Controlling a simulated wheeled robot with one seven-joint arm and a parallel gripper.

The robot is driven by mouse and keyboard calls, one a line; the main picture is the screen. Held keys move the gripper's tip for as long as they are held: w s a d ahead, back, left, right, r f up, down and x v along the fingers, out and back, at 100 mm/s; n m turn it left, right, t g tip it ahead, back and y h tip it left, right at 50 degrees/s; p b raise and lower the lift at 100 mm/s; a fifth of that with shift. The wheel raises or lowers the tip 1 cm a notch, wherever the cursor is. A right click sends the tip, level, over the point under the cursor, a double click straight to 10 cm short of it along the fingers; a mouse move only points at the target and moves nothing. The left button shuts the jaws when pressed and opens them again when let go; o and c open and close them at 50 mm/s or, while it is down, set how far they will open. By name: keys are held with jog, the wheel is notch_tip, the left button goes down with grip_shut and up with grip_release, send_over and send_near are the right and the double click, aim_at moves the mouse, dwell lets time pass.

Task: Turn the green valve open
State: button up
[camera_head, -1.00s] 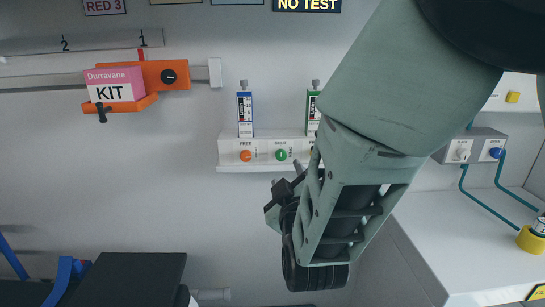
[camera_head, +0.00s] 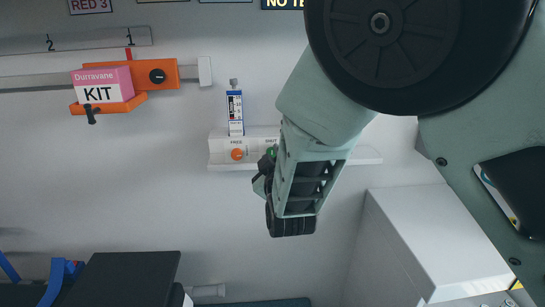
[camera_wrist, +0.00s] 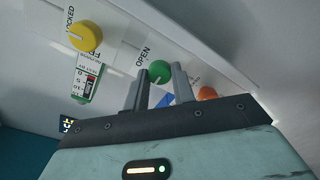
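The green valve is a round green knob (camera_wrist: 159,71) with a pale pointer mark, on a white ledge (camera_wrist: 115,25) on the wall. An OPEN label is beside it in the wrist view. My gripper (camera_wrist: 161,73) has its two grey fingers apart, one on each side of the green knob. I cannot tell whether they touch it. In the head view, only a sliver of the green knob (camera_head: 271,152) shows beside my gripper (camera_head: 266,168), whose fingertips are hard to make out there.
An orange knob (camera_head: 237,154) is to the left on the same ledge, under a blue-framed gauge (camera_head: 235,110). A yellow knob (camera_wrist: 85,36) marked LOCKED is on the other side. A pink KIT box (camera_head: 102,86) sits in an orange holder. A white counter (camera_head: 430,240) stands at right.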

jog(key=c, duration=0.4)
jog(key=shift+f+b, duration=0.1)
jog(key=shift+b, duration=0.2)
jog(key=shift+m+t+h+b, duration=0.15)
jog(key=shift+m+h+b, duration=0.15)
jog(key=shift+m+b, duration=4.5)
jog(key=shift+m+t+h+b, duration=0.15)
jog(key=shift+m+h+b, duration=0.15)
jog(key=shift+m+b, duration=4.45)
jog(key=o, duration=1)
